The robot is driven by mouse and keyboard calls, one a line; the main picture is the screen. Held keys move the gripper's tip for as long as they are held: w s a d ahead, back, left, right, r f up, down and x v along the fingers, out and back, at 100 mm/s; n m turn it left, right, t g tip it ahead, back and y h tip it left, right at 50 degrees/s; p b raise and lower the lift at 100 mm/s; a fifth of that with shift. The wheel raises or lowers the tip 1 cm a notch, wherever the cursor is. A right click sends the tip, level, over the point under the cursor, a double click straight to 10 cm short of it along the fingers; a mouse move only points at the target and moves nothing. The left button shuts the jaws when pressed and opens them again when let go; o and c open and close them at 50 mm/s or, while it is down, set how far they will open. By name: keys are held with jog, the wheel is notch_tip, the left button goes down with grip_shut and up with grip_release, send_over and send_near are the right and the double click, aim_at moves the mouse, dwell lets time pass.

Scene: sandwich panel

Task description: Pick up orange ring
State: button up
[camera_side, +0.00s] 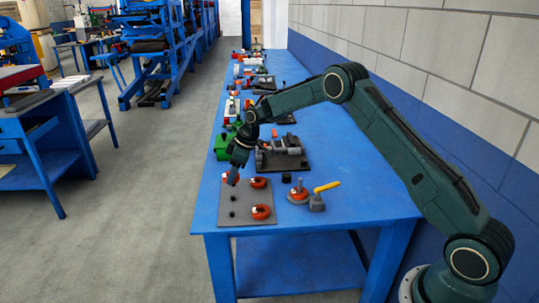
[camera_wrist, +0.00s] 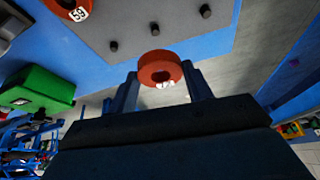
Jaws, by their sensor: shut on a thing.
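In the wrist view an orange ring (camera_wrist: 158,66) sits between the two fingers of my gripper (camera_wrist: 160,82), which is shut on it. A white label shows on the ring's lower side. In the side view my gripper (camera_side: 233,178) is over the far left part of the grey panel (camera_side: 245,224), with the held ring (camera_side: 224,177) partly hidden by the fingers. Two more orange rings, a farther one (camera_side: 258,183) and a nearer one (camera_side: 261,212), lie on the panel. A ring marked 59 (camera_wrist: 62,6) is cut off at the wrist view's top edge.
Dark pegs (camera_side: 232,213) stand bare on the panel's left side. A green box (camera_side: 221,148) and a dark plate with parts (camera_side: 282,160) lie behind.

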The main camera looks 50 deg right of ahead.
notch_tip(320, 180, up, 12)
dwell(0.4)
dwell(0.5)
jog(key=s+d+f+n+g, duration=0.1)
jog(key=s+d+f+n, duration=0.2)
jog(key=s+d, duration=0.4)
jog(key=s+d+f+n+y, duration=0.1)
jog(key=s+d+f+n, duration=0.2)
jog(key=s+d, duration=0.5)
jog(key=shift+s+d+f+g, duration=0.3)
jog(key=shift+d+g, duration=0.1)
jog(key=shift+d, duration=0.2)
jog(key=shift+f, duration=0.1)
jog(key=shift+f, duration=2.35)
jog(key=shift+f, duration=2.25)
